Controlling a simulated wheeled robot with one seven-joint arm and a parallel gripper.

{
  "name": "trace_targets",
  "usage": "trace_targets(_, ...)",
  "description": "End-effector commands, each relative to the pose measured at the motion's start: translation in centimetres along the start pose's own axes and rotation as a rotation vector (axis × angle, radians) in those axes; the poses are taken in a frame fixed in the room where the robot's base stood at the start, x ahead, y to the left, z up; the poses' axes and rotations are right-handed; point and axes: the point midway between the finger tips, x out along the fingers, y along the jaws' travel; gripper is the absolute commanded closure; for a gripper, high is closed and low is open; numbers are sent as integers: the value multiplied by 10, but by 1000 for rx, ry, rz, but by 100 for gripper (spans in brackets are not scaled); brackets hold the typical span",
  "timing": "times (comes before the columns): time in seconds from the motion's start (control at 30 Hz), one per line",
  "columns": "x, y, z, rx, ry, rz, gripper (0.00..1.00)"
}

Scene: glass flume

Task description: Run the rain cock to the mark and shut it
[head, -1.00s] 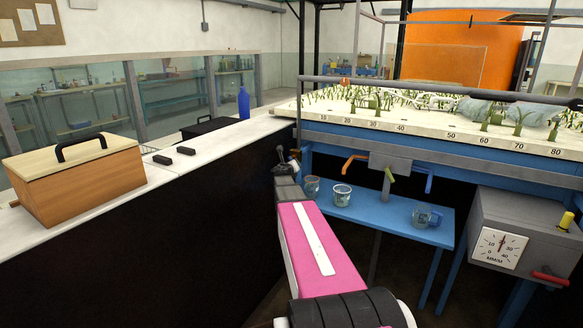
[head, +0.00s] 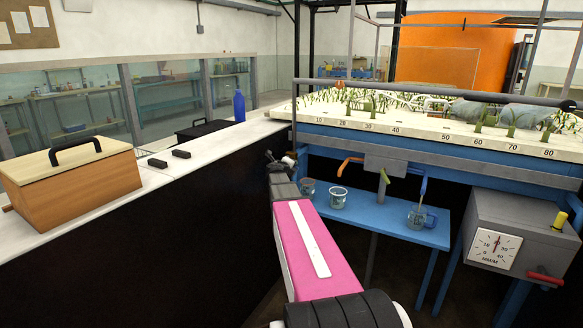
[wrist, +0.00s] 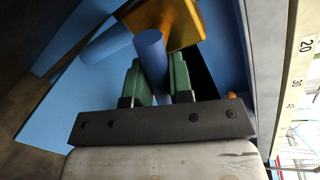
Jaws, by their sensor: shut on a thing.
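In the wrist view my gripper (wrist: 156,66) has its two green pads shut on a blue rod (wrist: 151,47), whose round end faces the camera. The head view shows my arm end (head: 280,160) near the left corner of the flume, too small to show the grip. A grey box (head: 522,220) at the right carries a round-scale gauge (head: 495,250) marked MM/M, its needle nearly upright. A red lever (head: 545,279) and a yellow knob (head: 560,220) are on that box, far from my gripper. I cannot tell which part is the rain cock.
The flume bed (head: 400,125) has numbered marks and plants. Cups stand on a blue table (head: 385,221). A wooden box (head: 70,180) and blue bottle (head: 240,105) stand on the left bench.

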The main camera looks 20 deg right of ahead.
Motion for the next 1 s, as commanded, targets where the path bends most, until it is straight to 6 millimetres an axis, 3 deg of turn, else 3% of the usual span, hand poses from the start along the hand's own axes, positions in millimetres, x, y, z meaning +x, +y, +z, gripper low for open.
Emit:
trace_targets(0.37,0,0,0,-4,1,1,100)
trace_targets(0.4,0,0,0,-4,1,1,73)
trace_targets(0.47,0,0,0,-4,1,1,54)
trace_targets(0.8,-2,0,0,-3,0,0,54)
trace_targets(1.0,-17,0,-1,-4,-1,1,54)
